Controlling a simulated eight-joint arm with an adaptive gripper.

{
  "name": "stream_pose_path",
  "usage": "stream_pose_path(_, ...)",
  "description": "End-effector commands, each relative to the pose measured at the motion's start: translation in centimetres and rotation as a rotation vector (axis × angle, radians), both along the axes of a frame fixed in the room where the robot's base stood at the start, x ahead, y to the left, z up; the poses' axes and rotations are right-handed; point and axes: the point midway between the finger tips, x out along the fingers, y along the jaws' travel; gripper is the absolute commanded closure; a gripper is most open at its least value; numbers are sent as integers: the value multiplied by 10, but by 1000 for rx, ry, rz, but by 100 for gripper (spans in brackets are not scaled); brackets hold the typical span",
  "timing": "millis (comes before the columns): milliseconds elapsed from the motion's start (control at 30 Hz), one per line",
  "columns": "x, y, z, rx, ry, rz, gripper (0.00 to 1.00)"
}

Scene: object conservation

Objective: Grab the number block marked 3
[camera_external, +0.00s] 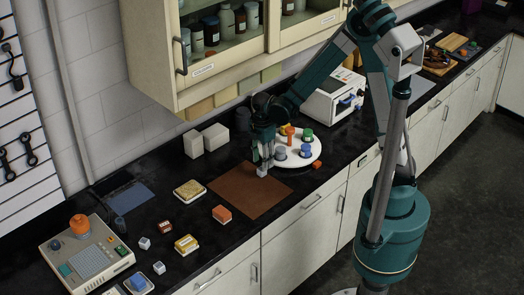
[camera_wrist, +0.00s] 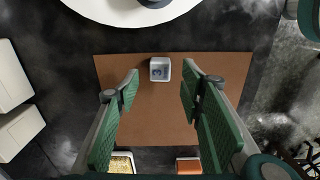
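A small pale grey cube with a dark mark that looks like a 3 (camera_wrist: 159,69) sits on the brown mat (camera_wrist: 115,70) in the wrist view. In the external view the cube (camera_external: 262,171) shows at the lower tip of my gripper (camera_external: 264,155), over the brown mat (camera_external: 240,197). In the wrist view my gripper (camera_wrist: 160,82) is open, with its green-padded fingers wide apart. The cube shows between and just beyond the fingertips; I cannot tell the height gap. Two other small grey cubes (camera_external: 145,243) (camera_external: 159,267) stand at the lower left, their marks too small to read.
A round white tray (camera_external: 312,158) with several colored pieces stands just beyond the mat. Two white boxes (camera_external: 204,140) are to its left. The cabinet (camera_external: 215,75) hangs above.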

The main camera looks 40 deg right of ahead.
Motion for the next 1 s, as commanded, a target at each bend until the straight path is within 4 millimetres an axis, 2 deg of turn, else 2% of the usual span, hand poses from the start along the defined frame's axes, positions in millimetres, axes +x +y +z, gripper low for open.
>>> stream_pose_path(467,0,0,-4,0,0,0,62)
stream_pose_path(1000,0,0,-46,0,0,0,62)
